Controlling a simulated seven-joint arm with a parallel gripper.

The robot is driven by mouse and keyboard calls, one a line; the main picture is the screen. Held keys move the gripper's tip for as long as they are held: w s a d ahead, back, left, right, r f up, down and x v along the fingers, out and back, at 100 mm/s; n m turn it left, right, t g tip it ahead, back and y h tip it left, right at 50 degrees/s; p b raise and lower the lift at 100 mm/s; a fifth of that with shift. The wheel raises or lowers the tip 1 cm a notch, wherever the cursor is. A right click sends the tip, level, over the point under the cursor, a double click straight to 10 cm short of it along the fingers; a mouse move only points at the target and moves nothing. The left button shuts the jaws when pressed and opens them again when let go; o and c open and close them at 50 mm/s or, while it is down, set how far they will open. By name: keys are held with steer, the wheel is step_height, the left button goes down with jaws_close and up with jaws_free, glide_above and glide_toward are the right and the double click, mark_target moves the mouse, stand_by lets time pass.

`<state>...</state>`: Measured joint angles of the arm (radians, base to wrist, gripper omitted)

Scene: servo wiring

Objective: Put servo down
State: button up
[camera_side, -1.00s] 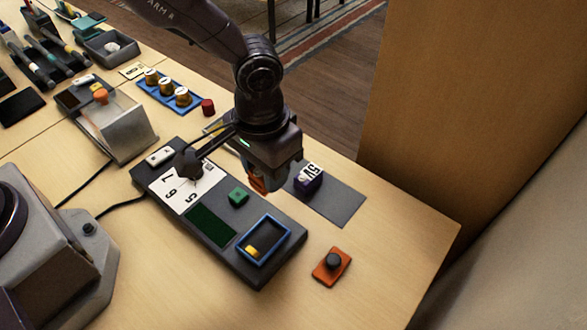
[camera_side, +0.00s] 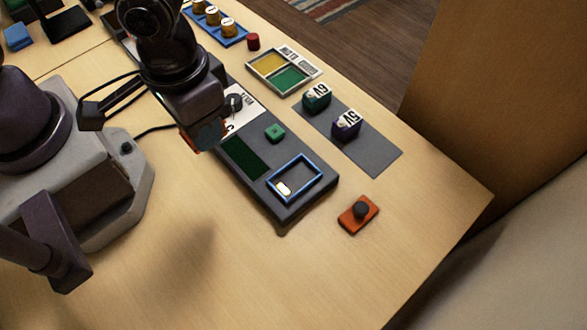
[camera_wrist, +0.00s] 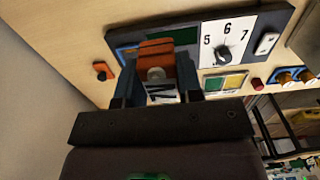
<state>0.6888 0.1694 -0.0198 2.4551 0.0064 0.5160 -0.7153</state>
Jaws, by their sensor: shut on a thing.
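My gripper (camera_side: 208,138) is shut on an orange servo (camera_wrist: 155,60), held between its two bluish fingers. In the wrist view the servo shows a round grey horn and a white label with dark print, partly cut off by the gripper body. In the side view only a bit of its orange shows, and the gripper hangs beside the left edge of the dark tester board (camera_side: 290,215). Two other servos, a green one marked 6V (camera_side: 316,98) and a purple one marked 5V (camera_side: 346,125), stand on the grey mat (camera_side: 375,155).
The board carries a dial (camera_wrist: 228,42), a dark green pad (camera_side: 245,156), a green button (camera_side: 275,132) and a blue frame (camera_side: 305,170). A yellow-and-green tray (camera_side: 285,70) stands behind. An orange-based black button (camera_side: 358,214) is at right. The mat's near end is bare.

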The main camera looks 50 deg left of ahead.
steer(key=w+d+f, duration=0.3)
steer(key=w+d, duration=0.1)
steer(key=w, duration=0.1)
glide_above(294, 181)
steer(key=f, duration=0.5)
steer(key=shift+s+a+f, duration=0.15)
steer(key=shift+s+f, duration=0.05)
steer(key=shift+f, duration=0.2)
steer(key=shift+w+f, duration=0.1)
steer(key=shift+f, duration=1.55)
steer(key=shift+f, duration=0.15)
steer(key=shift+f, duration=0.5)
steer(key=o, duration=0.8)
steer(key=shift+o, duration=0.7)
step_height(294, 181, up, 13)
steer(key=shift+r, duration=0.2)
